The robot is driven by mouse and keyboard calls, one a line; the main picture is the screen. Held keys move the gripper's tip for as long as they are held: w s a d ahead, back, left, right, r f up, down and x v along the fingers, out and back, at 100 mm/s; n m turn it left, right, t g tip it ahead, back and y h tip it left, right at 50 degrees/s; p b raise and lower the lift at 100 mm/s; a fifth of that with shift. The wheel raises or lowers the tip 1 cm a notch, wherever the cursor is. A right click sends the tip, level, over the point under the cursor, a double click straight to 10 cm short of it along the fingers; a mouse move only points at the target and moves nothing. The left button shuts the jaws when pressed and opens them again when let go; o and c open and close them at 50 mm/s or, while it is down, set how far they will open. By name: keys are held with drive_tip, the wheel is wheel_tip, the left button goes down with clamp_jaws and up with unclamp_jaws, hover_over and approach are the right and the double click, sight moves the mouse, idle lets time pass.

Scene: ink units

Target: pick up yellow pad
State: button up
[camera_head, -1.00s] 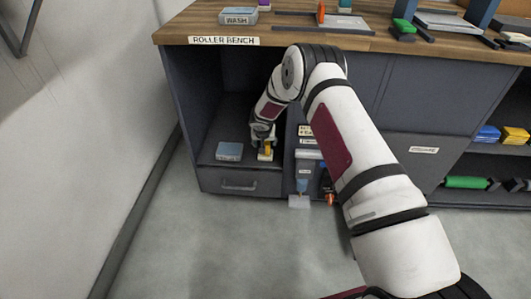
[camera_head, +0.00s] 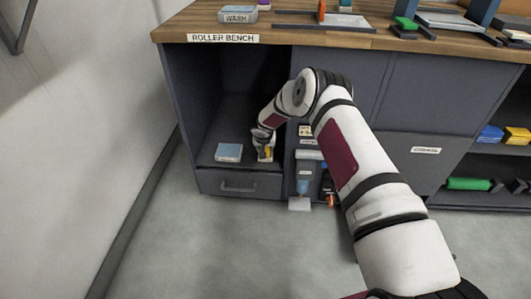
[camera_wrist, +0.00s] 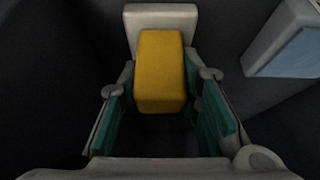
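The yellow pad (camera_wrist: 161,72) is a yellow block standing between the two fingers of my gripper (camera_wrist: 160,85) in the wrist view. The teal-lined fingers are apart, one on each side of it, the right one very close. I see a thin gap at the left; I cannot tell whether the right finger touches. A pale grey-white piece (camera_wrist: 160,15) shows behind the pad. In the head view my gripper (camera_head: 264,147) is low inside the open bay, with a bit of the yellow pad (camera_head: 267,151) showing; the rest is hidden by the gripper.
A blue-topped grey block (camera_head: 229,152) lies left of my gripper on the bay floor; its edge shows in the wrist view (camera_wrist: 290,40). A drawer (camera_head: 238,185) is below.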

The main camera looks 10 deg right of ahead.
drive_tip(key=shift+r, duration=0.1)
wheel_tip(320, 180, up, 10)
drive_tip(key=p, duration=0.3)
idle(0.3)
